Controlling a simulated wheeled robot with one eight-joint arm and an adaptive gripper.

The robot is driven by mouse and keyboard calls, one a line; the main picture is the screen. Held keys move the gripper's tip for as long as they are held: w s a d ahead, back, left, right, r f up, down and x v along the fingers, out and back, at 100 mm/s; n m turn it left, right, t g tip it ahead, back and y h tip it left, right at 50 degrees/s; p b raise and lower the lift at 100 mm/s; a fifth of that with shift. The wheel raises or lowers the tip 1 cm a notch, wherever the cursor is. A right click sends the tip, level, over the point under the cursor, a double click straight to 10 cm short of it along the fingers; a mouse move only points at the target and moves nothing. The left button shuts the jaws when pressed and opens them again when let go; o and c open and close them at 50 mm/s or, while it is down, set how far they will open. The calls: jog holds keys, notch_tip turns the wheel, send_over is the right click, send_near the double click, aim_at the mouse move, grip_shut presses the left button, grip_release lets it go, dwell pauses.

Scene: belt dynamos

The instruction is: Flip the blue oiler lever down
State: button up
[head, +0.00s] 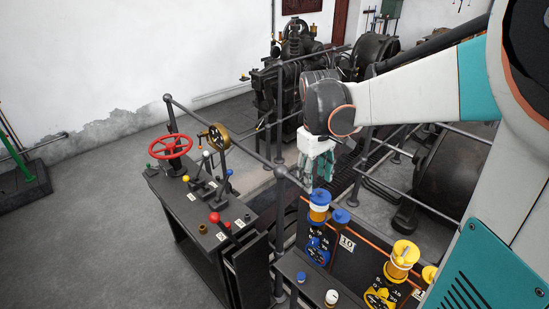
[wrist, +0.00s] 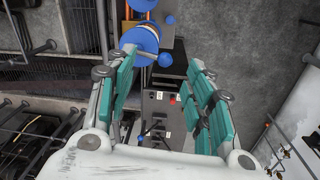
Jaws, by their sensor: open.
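The blue oiler (head: 319,212) stands on the panel marked 10, with a blue top and a white and orange body. In the wrist view its round blue top (wrist: 138,37) is at the upper middle, and a short lever ending in a blue ball (wrist: 165,61) sticks out to the right. I cannot make out the lever clearly in the head view. My gripper (head: 318,181) is just above the blue oiler, pointing down. In the wrist view its teal fingers (wrist: 161,62) are spread wide, with the lever's ball between them and nothing gripped.
A second blue knob (head: 341,215) is beside the oiler. A yellow oiler (head: 403,256) stands to its right. A control desk (head: 190,215) with a red handwheel (head: 169,146) and several levers is to the left. Metal railings (head: 228,137) run behind; the left floor is open.

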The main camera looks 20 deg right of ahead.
aim_at(316, 193)
jog(key=shift+d+f, duration=0.2)
jog(key=shift+f, duration=2.35)
jog(key=c, duration=1.1)
jog(key=shift+o, duration=0.2)
